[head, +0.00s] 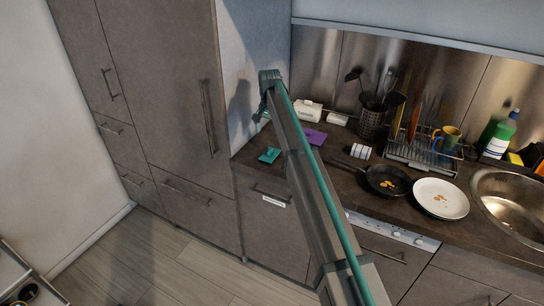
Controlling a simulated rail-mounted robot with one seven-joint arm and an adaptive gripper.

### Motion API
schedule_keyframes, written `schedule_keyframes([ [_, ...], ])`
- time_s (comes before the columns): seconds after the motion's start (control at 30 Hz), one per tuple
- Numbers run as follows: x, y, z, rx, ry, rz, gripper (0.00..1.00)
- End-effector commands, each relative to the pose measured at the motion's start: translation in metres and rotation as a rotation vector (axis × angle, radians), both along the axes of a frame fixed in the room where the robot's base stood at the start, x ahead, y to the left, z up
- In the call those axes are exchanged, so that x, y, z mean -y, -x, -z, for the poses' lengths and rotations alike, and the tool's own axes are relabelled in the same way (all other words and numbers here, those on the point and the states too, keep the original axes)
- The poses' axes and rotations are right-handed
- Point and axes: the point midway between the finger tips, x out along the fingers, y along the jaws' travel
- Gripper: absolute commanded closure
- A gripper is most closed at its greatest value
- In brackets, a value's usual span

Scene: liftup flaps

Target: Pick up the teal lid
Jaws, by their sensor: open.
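A small teal piece (269,155), which looks like the teal lid, lies flat near the front left edge of the dark countertop. My gripper (259,116) is at the far end of my raised arm, in front of the wall beside the tall cabinet. It is open and appears empty, above and slightly left of the teal piece and apart from it in the picture. A bit of teal also shows right beside the gripper; I cannot tell what it belongs to.
A purple flat item (314,136), a white container (308,111), a black pan (387,181), a white plate (441,198), a utensil holder (372,122) and a dish rack (422,150) stand on the counter. The tall cabinet (165,80) borders the counter's left end.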

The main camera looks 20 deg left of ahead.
Motion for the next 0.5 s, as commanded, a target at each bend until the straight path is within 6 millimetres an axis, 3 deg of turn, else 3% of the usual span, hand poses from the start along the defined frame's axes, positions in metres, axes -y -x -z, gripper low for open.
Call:
schedule_keyframes([
  [0.2,0.001,0.001,0.031,0.000,0.002,-0.001,0.06],
  [0.5,0.001,-0.001,0.051,0.001,0.002,-0.001,0.06],
])
